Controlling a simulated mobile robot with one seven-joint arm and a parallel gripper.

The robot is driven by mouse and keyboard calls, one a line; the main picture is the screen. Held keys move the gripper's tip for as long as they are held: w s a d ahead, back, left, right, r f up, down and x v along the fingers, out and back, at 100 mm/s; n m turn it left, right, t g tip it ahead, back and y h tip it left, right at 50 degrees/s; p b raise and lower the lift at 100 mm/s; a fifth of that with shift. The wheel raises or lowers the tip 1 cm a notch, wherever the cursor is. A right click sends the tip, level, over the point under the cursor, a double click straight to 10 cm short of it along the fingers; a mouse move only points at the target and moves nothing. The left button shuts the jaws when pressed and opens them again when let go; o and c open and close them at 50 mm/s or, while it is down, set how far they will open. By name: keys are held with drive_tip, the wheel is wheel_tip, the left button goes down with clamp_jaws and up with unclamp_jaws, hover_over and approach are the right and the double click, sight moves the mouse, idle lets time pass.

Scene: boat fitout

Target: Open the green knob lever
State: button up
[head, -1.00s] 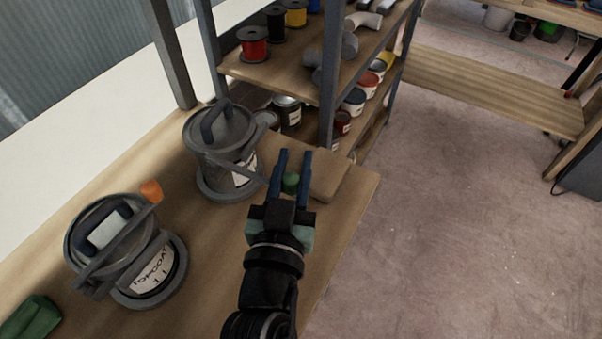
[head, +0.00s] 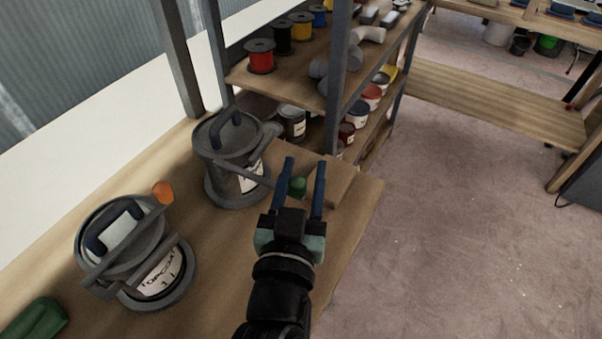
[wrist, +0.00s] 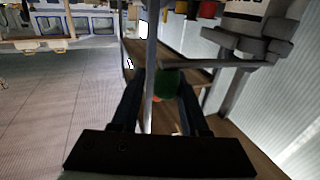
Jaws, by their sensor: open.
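The green knob (head: 298,185) sits at the end of a grey lever on the far grey pot (head: 226,150), which stands on the wooden bench. My gripper (head: 304,172) is open, with its two dark blue fingers on either side of the green knob. In the wrist view the green knob (wrist: 167,83) shows between the fingertips, and the lever runs right from it to the pot. I cannot tell whether the fingers touch the knob.
A nearer grey pot (head: 130,250) with a topcoat label has an orange knob (head: 163,192). A green item (head: 36,318) lies at the bench's left. A shelf rack (head: 290,68) with spools and cans stands behind. Floor to the right is clear.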

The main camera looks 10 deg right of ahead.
drive_tip(key=shift+f, duration=0.2)
drive_tip(key=shift+a, duration=0.1)
drive_tip(key=shift+s+a, duration=0.1)
drive_tip(key=shift+s, duration=0.15)
drive_tip(key=v, duration=1.2)
drive_tip(key=shift+s+r+p, duration=0.15)
drive_tip(key=shift+r+p, duration=0.05)
drive_tip(key=shift+p, duration=0.15)
